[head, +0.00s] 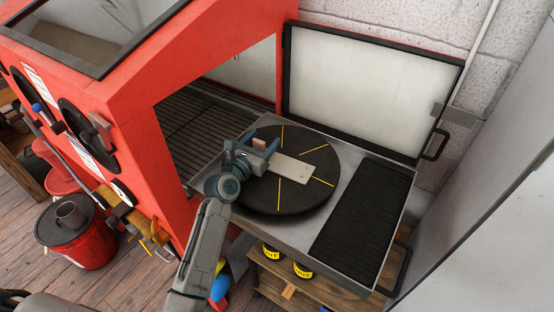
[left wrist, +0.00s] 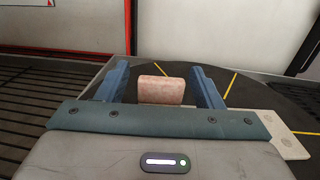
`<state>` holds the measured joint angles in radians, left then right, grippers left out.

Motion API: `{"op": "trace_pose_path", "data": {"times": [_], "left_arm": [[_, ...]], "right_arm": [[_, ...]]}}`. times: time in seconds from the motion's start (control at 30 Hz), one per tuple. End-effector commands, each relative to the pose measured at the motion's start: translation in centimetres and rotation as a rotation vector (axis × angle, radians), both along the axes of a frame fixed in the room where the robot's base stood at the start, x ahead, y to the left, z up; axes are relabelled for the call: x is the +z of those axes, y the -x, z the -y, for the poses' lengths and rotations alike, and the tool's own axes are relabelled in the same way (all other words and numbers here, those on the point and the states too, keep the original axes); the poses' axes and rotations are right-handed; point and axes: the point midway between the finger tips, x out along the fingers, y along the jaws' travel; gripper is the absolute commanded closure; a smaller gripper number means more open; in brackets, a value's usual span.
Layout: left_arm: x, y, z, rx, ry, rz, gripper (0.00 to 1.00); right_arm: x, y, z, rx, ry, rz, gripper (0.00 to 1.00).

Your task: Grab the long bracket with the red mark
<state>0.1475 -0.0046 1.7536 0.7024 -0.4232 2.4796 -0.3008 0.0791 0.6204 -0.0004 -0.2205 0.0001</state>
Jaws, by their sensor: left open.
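My left gripper (head: 258,148) is over the black round turntable (head: 312,190), with its jaws open. A pinkish block-like piece (head: 259,142) stands between the two blue fingers. In the left wrist view this piece (left wrist: 161,91) shows a gap to each finger. A long pale flat plate (head: 294,168) lies on the turntable and runs from the gripper to the right. Its end, with holes (left wrist: 291,144), shows at the lower right in the left wrist view. I cannot tell whether plate and pinkish piece are one bracket. No clear red mark shows on the plate. My right gripper is not in view.
The turntable, with yellow lines, sits on a metal tray (head: 343,152) before the red cabinet's opening (head: 120,85). An open door panel (head: 370,85) stands behind. A black ribbed mat (head: 362,212) is at the right. A red bucket (head: 85,240) stands on the floor.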

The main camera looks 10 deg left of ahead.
Motion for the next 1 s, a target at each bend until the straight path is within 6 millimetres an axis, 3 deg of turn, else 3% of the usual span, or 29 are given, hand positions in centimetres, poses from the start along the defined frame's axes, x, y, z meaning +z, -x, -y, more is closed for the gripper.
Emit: {"op": "trace_pose_path", "data": {"times": [0.23,0.57,1.0], "left_arm": [[-0.04,-0.21,0.08,0.000,0.000,0.000,0.39],[-0.04,-0.19,0.06,0.000,0.000,0.000,1.00],[0.47,-0.30,0.16,0.000,0.003,0.003,1.00]], "right_arm": [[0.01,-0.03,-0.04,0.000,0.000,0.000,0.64],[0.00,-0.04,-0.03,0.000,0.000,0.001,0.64],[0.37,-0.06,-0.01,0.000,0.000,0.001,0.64]]}}
